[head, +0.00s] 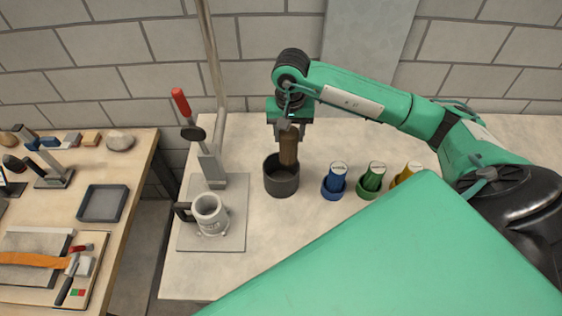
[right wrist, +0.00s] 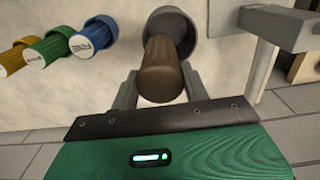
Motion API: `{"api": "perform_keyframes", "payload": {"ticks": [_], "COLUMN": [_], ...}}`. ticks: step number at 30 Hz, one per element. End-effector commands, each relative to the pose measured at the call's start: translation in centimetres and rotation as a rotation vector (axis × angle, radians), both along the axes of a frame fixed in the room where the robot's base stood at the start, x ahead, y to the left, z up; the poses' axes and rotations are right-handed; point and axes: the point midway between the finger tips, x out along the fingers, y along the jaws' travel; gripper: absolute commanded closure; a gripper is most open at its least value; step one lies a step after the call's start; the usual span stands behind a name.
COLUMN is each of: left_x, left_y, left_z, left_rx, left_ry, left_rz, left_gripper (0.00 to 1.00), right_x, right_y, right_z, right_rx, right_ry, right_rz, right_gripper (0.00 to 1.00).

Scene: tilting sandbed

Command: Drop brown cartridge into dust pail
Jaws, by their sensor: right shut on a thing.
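The brown cartridge (head: 288,147) hangs upright from my right gripper (head: 289,122), which is shut on its upper end. Its lower end is at the mouth of the dark grey dust pail (head: 281,181); in the head view it overlaps the pail's opening. The right wrist view shows the brown cartridge (right wrist: 161,75) between the two fingers of my right gripper (right wrist: 160,92), with the dust pail (right wrist: 178,25) just beyond it. I cannot tell how far the cartridge reaches inside the rim. My left gripper is not in view.
A grey mug-like holder (head: 209,214) and a red-handled lever press (head: 196,135) stand left on a plate. A second table (head: 122,240) with tools is further left.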

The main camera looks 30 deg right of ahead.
Motion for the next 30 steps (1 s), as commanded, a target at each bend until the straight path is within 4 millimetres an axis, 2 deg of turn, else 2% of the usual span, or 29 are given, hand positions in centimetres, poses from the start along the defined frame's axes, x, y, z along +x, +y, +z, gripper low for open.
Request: {"api": "perform_keyframes", "payload": {"ticks": [3,6,15,19,20,21,23,24,30], "left_x": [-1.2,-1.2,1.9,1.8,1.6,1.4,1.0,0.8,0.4], "left_y": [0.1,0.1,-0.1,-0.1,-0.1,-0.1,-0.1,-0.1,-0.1], "left_z": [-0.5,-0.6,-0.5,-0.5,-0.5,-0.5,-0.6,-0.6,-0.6], "left_rx": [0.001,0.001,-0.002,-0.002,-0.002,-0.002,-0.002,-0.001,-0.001], "left_ry": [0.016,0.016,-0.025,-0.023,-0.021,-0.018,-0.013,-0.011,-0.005], "left_rz": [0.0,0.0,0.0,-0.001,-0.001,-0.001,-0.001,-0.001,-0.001], "left_gripper": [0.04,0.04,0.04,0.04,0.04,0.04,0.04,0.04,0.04], "right_x": [0.0,0.0,0.0,0.0,0.0,0.0,0.0,0.0,0.0], "right_y": [0.1,0.1,0.0,0.0,0.0,0.0,0.0,0.0,0.0], "right_z": [-1.5,-2.4,-3.1,-3.1,-3.1,-3.1,-3.1,-3.1,-3.1], "right_rx": [0.001,0.001,0.0,0.0,0.0,0.0,0.0,0.0,0.0], "right_ry": [0.001,0.0,-0.001,-0.001,-0.001,-0.001,-0.001,-0.001,0.0], "right_rz": [-0.001,-0.001,0.0,0.0,0.0,0.0,0.0,0.0,0.0], "right_gripper": [0.96,0.96,0.96,0.96,0.5,0.42,0.3,0.29,0.29]}}
